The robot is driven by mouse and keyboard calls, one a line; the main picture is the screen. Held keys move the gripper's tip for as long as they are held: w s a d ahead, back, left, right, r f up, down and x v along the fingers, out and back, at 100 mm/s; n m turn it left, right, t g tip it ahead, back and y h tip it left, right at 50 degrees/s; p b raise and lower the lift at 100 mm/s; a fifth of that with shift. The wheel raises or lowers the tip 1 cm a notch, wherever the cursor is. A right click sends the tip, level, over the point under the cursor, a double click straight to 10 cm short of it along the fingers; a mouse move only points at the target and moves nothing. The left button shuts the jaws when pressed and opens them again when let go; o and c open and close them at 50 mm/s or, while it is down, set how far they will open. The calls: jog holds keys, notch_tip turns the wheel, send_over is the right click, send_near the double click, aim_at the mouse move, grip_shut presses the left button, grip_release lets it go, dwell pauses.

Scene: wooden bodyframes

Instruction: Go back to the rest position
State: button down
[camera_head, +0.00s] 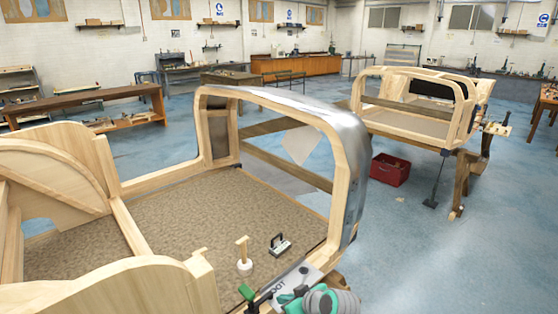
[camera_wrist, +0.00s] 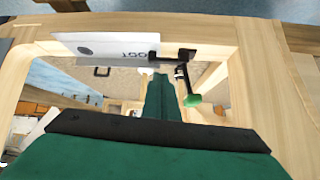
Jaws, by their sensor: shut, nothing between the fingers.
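My gripper (camera_wrist: 160,80) shows in the wrist view, its green fingers together with nothing between them. The fingertips are over the wooden bodyframe, close to a black clamp with a green end (camera_wrist: 192,98). The clamp sits at the edge of a pale printed plate (camera_wrist: 105,47) on the frame's wood; I cannot tell if the fingers touch either. In the head view, the teal and grey end of my arm is low in the picture, by the near right part of the bodyframe (camera_head: 150,184). The plate (camera_head: 283,284) and clamp (camera_head: 247,292) show just left of it.
Inside the bodyframe, a wooden-handled tool with a round white base (camera_head: 244,266) and a small black-handled tool (camera_head: 280,244) rest on the brown floor panel. A red crate (camera_head: 390,170) and a second bodyframe (camera_head: 405,121) stand behind. Blue floor at right is clear.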

jog(key=s+a+f+m+t+h, duration=0.15)
jog(key=s+f+m, duration=0.25)
jog(key=s+f, duration=0.6)
jog(key=s+f+m+t+h, duration=0.25)
jog(key=s+f, duration=0.35)
jog(key=s, duration=0.6)
jog(key=s+r+t, duration=0.1)
jog(key=s+r, duration=0.4)
jog(key=s, duration=0.2)
jog(key=s+r+t+h, duration=0.1)
jog(key=s+r, duration=0.3)
jog(key=s, duration=0.4)
jog(key=s+r+t+h, duration=0.1)
jog(key=s+r+t, duration=0.1)
jog(key=s+r, duration=0.3)
jog(key=v, duration=0.3)
jog(key=shift+s+a, duration=0.2)
jog(key=shift+s, duration=0.1)
